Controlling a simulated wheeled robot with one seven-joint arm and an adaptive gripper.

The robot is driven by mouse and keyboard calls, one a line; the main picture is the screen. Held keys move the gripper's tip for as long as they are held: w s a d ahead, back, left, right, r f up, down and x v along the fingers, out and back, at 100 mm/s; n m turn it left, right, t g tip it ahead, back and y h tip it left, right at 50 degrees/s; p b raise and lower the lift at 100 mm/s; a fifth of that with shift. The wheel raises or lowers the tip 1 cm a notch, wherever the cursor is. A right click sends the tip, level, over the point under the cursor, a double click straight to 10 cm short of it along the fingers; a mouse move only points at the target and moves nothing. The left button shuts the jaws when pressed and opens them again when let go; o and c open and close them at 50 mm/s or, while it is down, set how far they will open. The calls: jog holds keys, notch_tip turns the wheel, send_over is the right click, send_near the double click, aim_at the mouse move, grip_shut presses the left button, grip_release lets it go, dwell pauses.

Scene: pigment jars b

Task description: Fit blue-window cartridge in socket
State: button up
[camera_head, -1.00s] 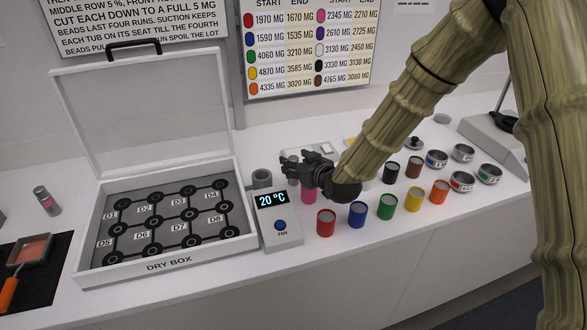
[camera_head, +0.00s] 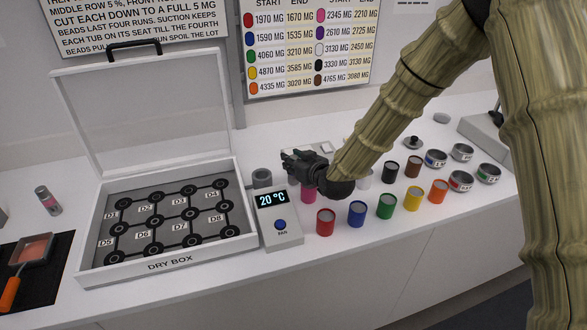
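I cannot make out a blue-window cartridge in this view. A small grey cylinder with a pinkish window (camera_head: 47,200) stands at the far left, beside the dry box. A short grey round holder with a dark opening (camera_head: 262,178), possibly the socket, sits behind the fan unit (camera_head: 278,220). My gripper (camera_head: 287,163) is just right of this holder and appears above the counter, over the pink jar (camera_head: 308,194). Its fingers point left. They are small and dark, and I cannot tell whether they are apart or hold anything.
The dry box (camera_head: 165,266) stands left with its clear lid raised. Red (camera_head: 326,222), blue (camera_head: 357,214), green (camera_head: 386,206), yellow (camera_head: 413,199) and orange (camera_head: 438,191) jars line the front right. Several labelled metal tins (camera_head: 461,182) stand farther right. Counter front is clear.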

notch_tip(320, 180, up, 9)
jog(key=shift+r+b, duration=0.1)
jog(key=shift+b, duration=1.1)
jog(key=shift+a+r+p, duration=0.2)
jog(key=shift+r+p, duration=0.15)
jog(key=shift+r, duration=0.2)
jog(key=shift+a+r+p, duration=0.2)
jog(key=shift+a+p, duration=0.1)
jog(key=shift+p, duration=0.15)
jog(key=a+p, duration=0.3)
jog(key=s+a+p, duration=0.1)
jog(key=a+p, duration=0.1)
jog(key=p, duration=0.1)
jog(key=a+r+p, duration=0.1)
jog(key=a+p, duration=0.2)
jog(key=shift+s+a, duration=0.25)
jog(key=shift+a, duration=0.05)
jog(key=shift+f, duration=0.1)
jog(key=shift+f+b, duration=1.9)
jog(key=shift+f, duration=0.95)
